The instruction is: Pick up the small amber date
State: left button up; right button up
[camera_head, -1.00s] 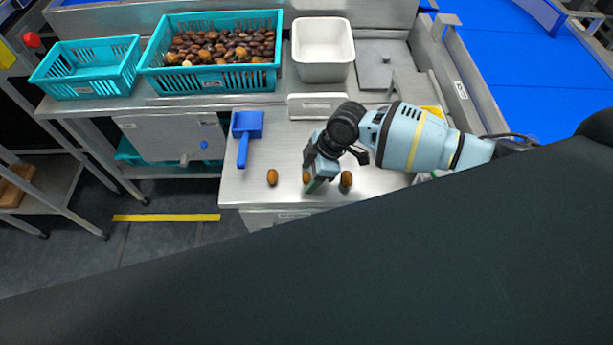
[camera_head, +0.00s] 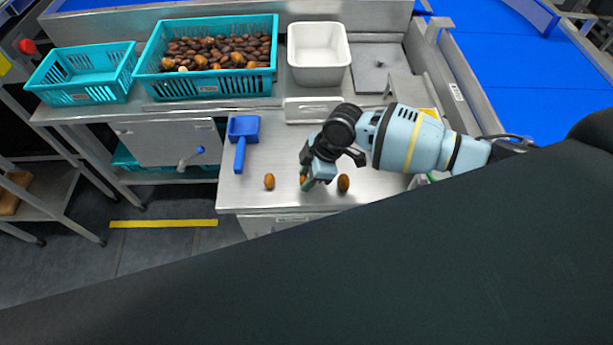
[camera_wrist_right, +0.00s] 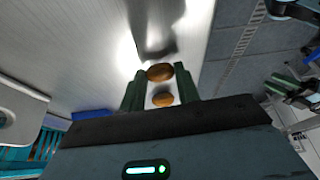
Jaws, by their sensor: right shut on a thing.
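My right gripper (camera_head: 305,182) points down at the steel table. In the right wrist view its green fingers (camera_wrist_right: 160,78) are shut on an amber-brown date (camera_wrist_right: 160,72), which sits between the fingertips. In the head view this date (camera_head: 302,179) is mostly hidden by the fingers. Another date (camera_head: 269,181) lies to the left and shows lower between the fingers in the wrist view (camera_wrist_right: 162,99). A third date (camera_head: 343,183) stands just right of the gripper. My left gripper (camera_wrist_right: 297,78) shows at the right of the wrist view, its green fingers apart; I see nothing in it.
A blue scoop (camera_head: 240,152) lies left of the gripper. Behind are a teal basket (camera_head: 206,84) full of dates, an empty teal basket (camera_head: 85,97) and a white bin (camera_head: 319,73). The steel table (camera_head: 270,205) ends close in front of the dates.

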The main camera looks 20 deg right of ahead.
aim_at(302, 182)
jog(key=r, duration=0.3)
jog(key=shift+s, duration=0.4)
pick_arm(q)
jog(key=shift+w+a+r+p, duration=0.2)
jog(key=shift+w+r+p, duration=0.2)
jog(key=shift+r, duration=0.05)
pick_arm(e)
jog(key=s+d+r, duration=0.1)
jog(key=s, duration=1.4)
jog(key=shift+d+r, duration=0.2)
